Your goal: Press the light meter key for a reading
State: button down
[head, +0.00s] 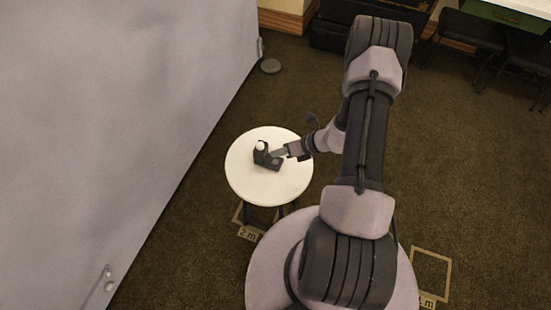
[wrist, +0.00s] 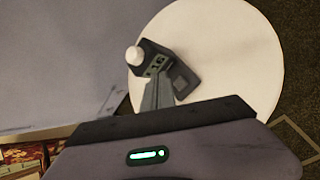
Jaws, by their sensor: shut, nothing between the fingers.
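The light meter (head: 262,152) is a small dark device with a white dome on top, standing on a round white table (head: 240,177). In the wrist view the light meter (wrist: 158,62) shows its white dome at the left and a grey square pad on its lower right part. My gripper (head: 276,154) is shut and reaches in from the right, its tips at the meter. In the wrist view my gripper's fingers (wrist: 157,84) are together and cover part of the meter. I cannot tell whether the tips touch it.
A large grey wall or backdrop (head: 110,110) stands close to the left of the table. Floor marks (head: 432,268) lie on the dark carpet. Chairs (head: 470,35) and a desk stand at the far right. The rest of the tabletop is bare, and carpet right of my arm is open.

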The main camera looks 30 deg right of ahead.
aim_at(278, 162)
jog(key=shift+r+p, duration=0.85)
jog(key=shift+r, duration=0.65)
jog(key=w+a+r+n+g, duration=0.1)
jog(key=a+r+n, duration=0.2)
jog(key=r+n, duration=0.35)
jog(key=w+a+r+n+g, duration=0.1)
jog(key=w+a+r+n, duration=0.15)
jog(key=r, duration=0.75)
jog(key=s+a+r+n, duration=0.3)
jog(key=a+r+n, duration=0.1)
jog(key=r+n, duration=0.15)
jog(key=s+a+r+n, duration=0.3)
jog(key=a+r+n, duration=0.15)
jog(key=r, duration=0.25)
jog(key=s+a+r+n+t+h, duration=0.1)
jog(key=s+a+r+n+h, duration=0.2)
jog(key=s+r+n, duration=0.8)
jog(key=s+n+h, duration=0.1)
jog(key=s+n, duration=0.1)
jog(key=s, duration=0.1)
